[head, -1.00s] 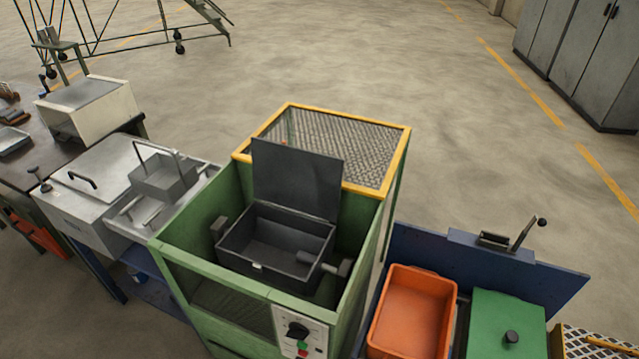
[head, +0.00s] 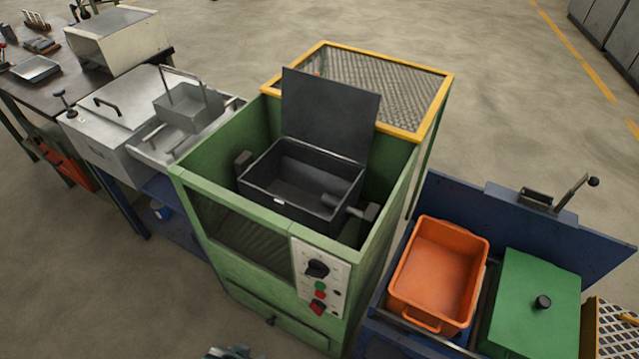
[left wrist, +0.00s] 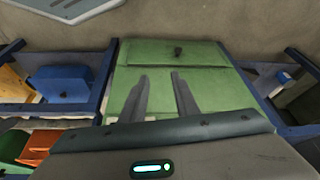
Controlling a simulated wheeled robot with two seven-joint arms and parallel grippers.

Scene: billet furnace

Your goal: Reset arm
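My left gripper (left wrist: 160,85) shows in the left wrist view with its two dark fingers apart and nothing between them. Beyond the fingers is a green panel (left wrist: 205,52) with a small dark knob; the distance between them is hard to judge. In the head view, a small dark grey part of a machine, likely mine, just enters at the bottom edge, too cropped to identify. My right gripper is not in view.
The green furnace cabinet (head: 215,176) holds a dark open box (head: 283,207) with a raised lid (head: 330,112). An orange bin (head: 437,265) and a green lid (head: 530,300) are at the right. A grey washer unit (head: 113,118) stands left. Floor at lower left is clear.

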